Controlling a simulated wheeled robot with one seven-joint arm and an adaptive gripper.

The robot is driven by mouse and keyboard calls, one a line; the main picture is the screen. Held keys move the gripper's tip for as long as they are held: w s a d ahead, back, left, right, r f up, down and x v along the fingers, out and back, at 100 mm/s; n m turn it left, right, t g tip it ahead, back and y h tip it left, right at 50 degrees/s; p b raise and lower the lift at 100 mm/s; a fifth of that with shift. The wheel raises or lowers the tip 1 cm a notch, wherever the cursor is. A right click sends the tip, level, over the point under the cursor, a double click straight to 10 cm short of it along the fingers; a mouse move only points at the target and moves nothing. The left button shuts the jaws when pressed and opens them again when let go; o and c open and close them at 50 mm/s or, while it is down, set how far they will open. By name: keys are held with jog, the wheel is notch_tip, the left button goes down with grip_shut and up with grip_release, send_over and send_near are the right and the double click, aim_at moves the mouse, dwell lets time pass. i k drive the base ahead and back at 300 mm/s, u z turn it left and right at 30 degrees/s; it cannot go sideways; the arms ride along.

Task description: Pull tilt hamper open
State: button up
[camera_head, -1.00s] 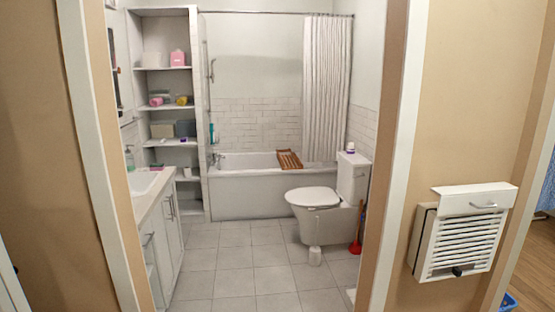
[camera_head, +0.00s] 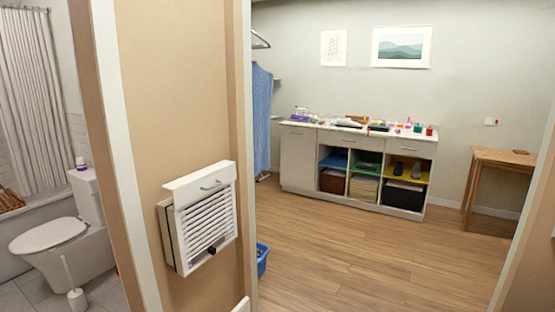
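A long white cabinet stands against the far wall of the room on the right. Its left end has a tall plain front panel (camera_head: 298,158), upright and flush with the cabinet, which looks like the tilt hamper front. It appears shut; its handle is too small to make out clearly. My gripper is not in view, so I cannot see whether it is open or shut.
Cubbies with bins (camera_head: 365,188) fill the cabinet's right side. A white slatted wall unit (camera_head: 208,222) juts from the near wall. A blue basket (camera_head: 262,260) stands behind that wall's edge. A wooden table (camera_head: 500,158) is at right. The wooden floor (camera_head: 380,255) between is clear.

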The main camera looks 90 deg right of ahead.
aim_at(298, 145)
jog(key=z, duration=3.15)
jog(key=i, duration=1.45)
jog(key=z, duration=0.25)
jog(key=i, duration=3.25)
jog(key=u, duration=0.45)
jog(key=i, duration=1.8)
jog(key=u, duration=0.65)
jog(key=i, duration=1)
jog(key=u, duration=0.15)
